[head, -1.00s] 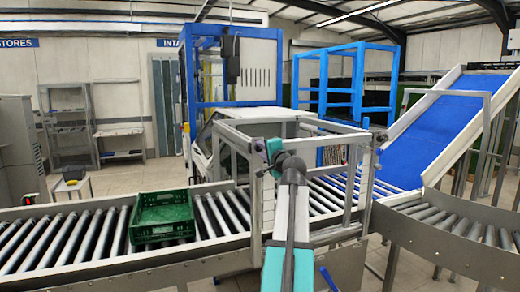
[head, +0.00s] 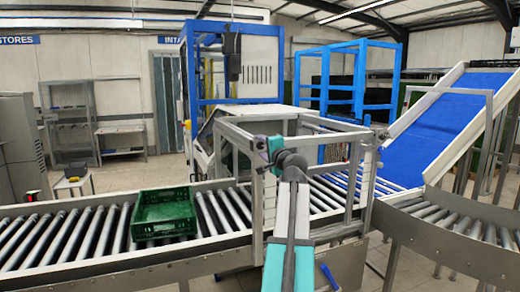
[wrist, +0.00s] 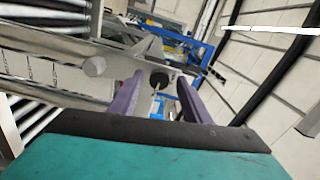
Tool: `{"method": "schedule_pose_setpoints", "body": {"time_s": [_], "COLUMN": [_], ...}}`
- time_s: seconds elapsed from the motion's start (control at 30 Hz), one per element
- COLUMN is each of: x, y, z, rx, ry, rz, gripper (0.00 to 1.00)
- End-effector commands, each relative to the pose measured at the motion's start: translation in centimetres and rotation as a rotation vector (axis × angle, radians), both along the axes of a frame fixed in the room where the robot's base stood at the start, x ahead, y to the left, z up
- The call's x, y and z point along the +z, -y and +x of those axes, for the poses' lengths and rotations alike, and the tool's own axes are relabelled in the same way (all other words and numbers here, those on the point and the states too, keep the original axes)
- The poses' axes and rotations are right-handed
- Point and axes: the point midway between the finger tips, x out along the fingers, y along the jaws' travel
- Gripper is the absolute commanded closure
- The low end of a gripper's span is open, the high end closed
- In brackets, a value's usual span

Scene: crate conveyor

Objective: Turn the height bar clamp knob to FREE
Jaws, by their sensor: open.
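In the wrist view my gripper (wrist: 158,98) is open, with its two purple fingers apart. A dark round knob (wrist: 160,79) with a thin pale stem or pointer shows between and beyond the fingertips; I cannot tell whether it is the clamp knob or which way it is set. A grey round knob (wrist: 95,67) sits on a metal bar (wrist: 55,62) to the left, with small lettering too blurred to read. In the head view my arm reaches up to the metal frame (head: 255,205) over the conveyor.
A green crate (head: 163,229) rests on the roller conveyor (head: 65,235) left of the frame. A blue inclined belt (head: 450,130) rises at the right. A blue-framed machine (head: 260,75) stands behind. The frame's posts and rails are close around my wrist.

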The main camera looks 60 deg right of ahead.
Motion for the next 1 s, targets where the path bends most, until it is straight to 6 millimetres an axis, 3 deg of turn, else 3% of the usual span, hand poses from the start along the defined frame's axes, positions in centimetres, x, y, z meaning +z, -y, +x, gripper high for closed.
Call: {"method": "schedule_pose_setpoints", "body": {"time_s": [0.37,1.0], "x": [-0.2,-0.2], "y": [-1.4,-6.9], "z": [-2.0,-9.3], "rx": [-0.002,-0.002], "ry": [-0.001,0.002], "rz": [-0.002,-0.001], "gripper": [0.57,0.57]}}
